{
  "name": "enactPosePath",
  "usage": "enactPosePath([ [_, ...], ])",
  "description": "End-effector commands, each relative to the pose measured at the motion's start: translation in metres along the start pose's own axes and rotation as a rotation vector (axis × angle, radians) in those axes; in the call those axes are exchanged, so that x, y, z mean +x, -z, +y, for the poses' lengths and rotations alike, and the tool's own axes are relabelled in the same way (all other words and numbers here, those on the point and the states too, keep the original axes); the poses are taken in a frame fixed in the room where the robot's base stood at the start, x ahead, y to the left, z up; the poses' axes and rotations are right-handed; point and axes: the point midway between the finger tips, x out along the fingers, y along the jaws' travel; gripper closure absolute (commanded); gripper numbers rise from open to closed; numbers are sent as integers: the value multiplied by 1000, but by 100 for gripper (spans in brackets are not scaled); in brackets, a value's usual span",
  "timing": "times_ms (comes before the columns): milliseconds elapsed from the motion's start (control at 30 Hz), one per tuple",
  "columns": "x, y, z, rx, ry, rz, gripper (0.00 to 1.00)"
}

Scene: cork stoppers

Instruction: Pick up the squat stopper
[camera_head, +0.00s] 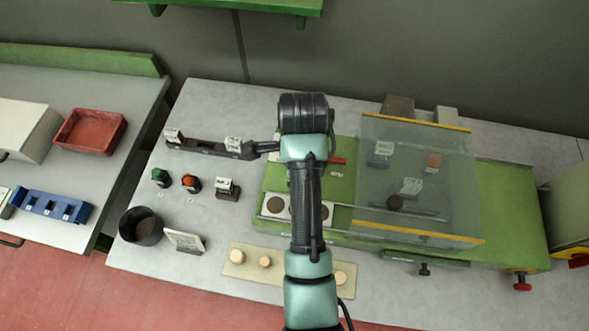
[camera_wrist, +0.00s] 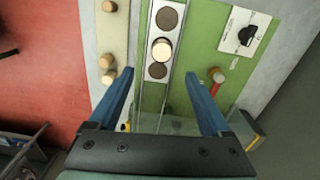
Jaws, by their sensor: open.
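In the wrist view my gripper (camera_wrist: 159,74) is open, its two blue fingers apart and nothing held between them. A pale round cork stopper (camera_wrist: 162,50) sits on the middle spot of a plate with dark round spots, just past the gap between the fingertips. More stoppers are on a cream strip to the left, one at the top (camera_wrist: 109,6) and others near the left fingertip (camera_wrist: 107,61). In the head view, stoppers (camera_head: 238,256) (camera_head: 265,261) (camera_head: 341,278) stand on that strip. My arm hides the middle of the plate and my fingers there. I cannot tell which stopper is the squat one.
The spotted plate (camera_head: 300,222) lies on a green bench fixture (camera_head: 505,210). A clear guard (camera_head: 420,185) with yellow edges stands right of my arm. A black cup (camera_head: 141,226), small card (camera_head: 185,241) and knobs (camera_head: 161,177) are at left.

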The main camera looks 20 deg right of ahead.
Motion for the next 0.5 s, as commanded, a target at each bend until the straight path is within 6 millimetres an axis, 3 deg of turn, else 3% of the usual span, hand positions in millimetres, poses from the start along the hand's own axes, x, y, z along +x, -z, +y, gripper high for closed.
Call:
enactPosePath([
  [33, 16, 0, 0, 0, 1, 0, 18],
  [200, 44, 0, 0, -1, -1, 0, 18],
  [500, 65, -1, -1, -2, 2, 0, 18],
])
